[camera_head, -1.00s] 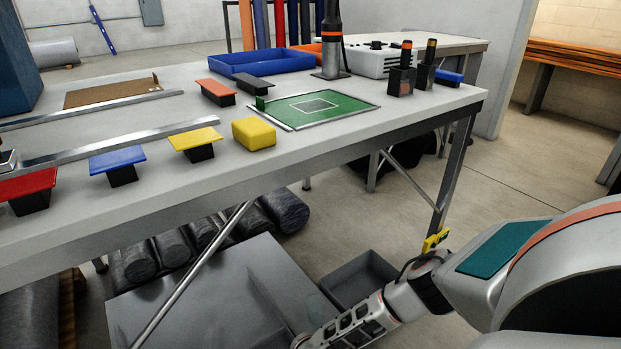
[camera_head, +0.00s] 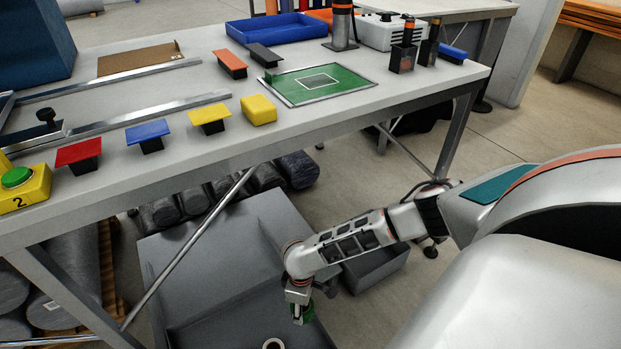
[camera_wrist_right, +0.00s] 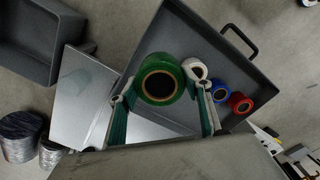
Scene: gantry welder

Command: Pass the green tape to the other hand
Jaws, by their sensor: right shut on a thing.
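The green tape (camera_wrist_right: 159,80) is a thick roll with a brown inner ring, seen in the right wrist view between the two fingers of my right gripper (camera_wrist_right: 161,108). My right gripper is shut on it. In the head view my right gripper (camera_head: 300,303) hangs low, pointing down over the grey bin, and a bit of the green tape (camera_head: 304,314) shows at its fingers. The rest of the tape is hidden there. My left gripper is in neither view.
The grey bin (camera_wrist_right: 187,36) holds a white roll (camera_wrist_right: 195,69), a blue roll (camera_wrist_right: 220,92) and a red roll (camera_wrist_right: 240,103). The workbench (camera_head: 335,118) stands above and behind, carrying colored blocks and a green board (camera_head: 345,86). A smaller grey bin (camera_head: 375,268) stands beside the arm.

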